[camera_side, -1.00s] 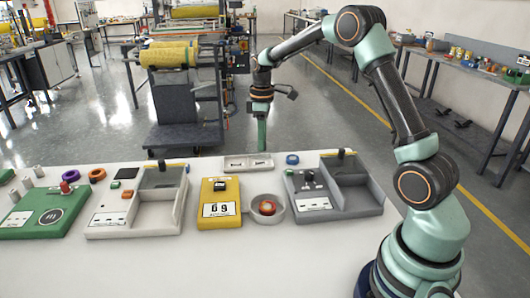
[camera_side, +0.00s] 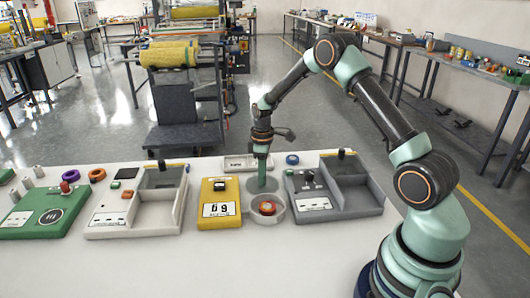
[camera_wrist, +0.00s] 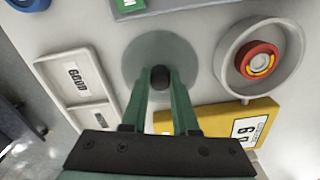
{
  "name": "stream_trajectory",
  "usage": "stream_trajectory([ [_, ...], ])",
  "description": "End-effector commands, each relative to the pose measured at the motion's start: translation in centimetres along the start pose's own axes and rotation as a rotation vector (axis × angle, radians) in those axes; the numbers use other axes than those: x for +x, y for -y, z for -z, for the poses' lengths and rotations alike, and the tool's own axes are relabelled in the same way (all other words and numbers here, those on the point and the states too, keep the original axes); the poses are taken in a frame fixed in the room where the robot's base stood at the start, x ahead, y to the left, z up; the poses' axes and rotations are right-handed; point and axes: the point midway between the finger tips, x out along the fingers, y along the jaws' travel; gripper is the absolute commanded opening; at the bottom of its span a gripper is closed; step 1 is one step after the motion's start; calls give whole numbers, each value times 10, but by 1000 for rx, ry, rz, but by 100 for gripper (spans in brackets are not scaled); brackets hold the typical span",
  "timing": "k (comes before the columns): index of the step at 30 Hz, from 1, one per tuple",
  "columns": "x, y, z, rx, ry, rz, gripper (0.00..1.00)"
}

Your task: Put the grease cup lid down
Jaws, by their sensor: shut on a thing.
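The grease cup lid is a translucent grey disc (camera_wrist: 143,52) with a black knob (camera_wrist: 160,74). My gripper (camera_wrist: 160,82) is shut on the knob in the wrist view. In the side view my gripper (camera_side: 262,186) points straight down, with the lid (camera_side: 251,184) at its fingertips, low over the white table. I cannot tell whether the lid touches the table. The round pale grease cup (camera_side: 281,213) stands just in front of the lid, uncovered, with a red and orange ring-shaped thing inside. The cup (camera_wrist: 296,58) is right of the lid in the wrist view.
A yellow device (camera_side: 219,190) stands left of the lid and a grey compartment tray (camera_side: 350,201) right of it. A small pale tray (camera_side: 236,163) and a blue ring (camera_side: 292,159) lie behind. The table front (camera_side: 220,265) is clear.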

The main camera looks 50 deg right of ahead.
Motion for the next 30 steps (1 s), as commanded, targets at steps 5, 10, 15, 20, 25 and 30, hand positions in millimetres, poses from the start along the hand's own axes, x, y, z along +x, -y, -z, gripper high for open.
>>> stream_trajectory([
  [5,0,0,0,0,0,0,0],
  [10,2,0,0,0,-1,-1,58],
  [15,2,0,0,0,0,0,58],
  [20,1,0,0,0,0,0,58],
  [25,-14,-1,1,0,-2,-3,58],
  [30,-47,-1,1,0,-4,-4,58],
])
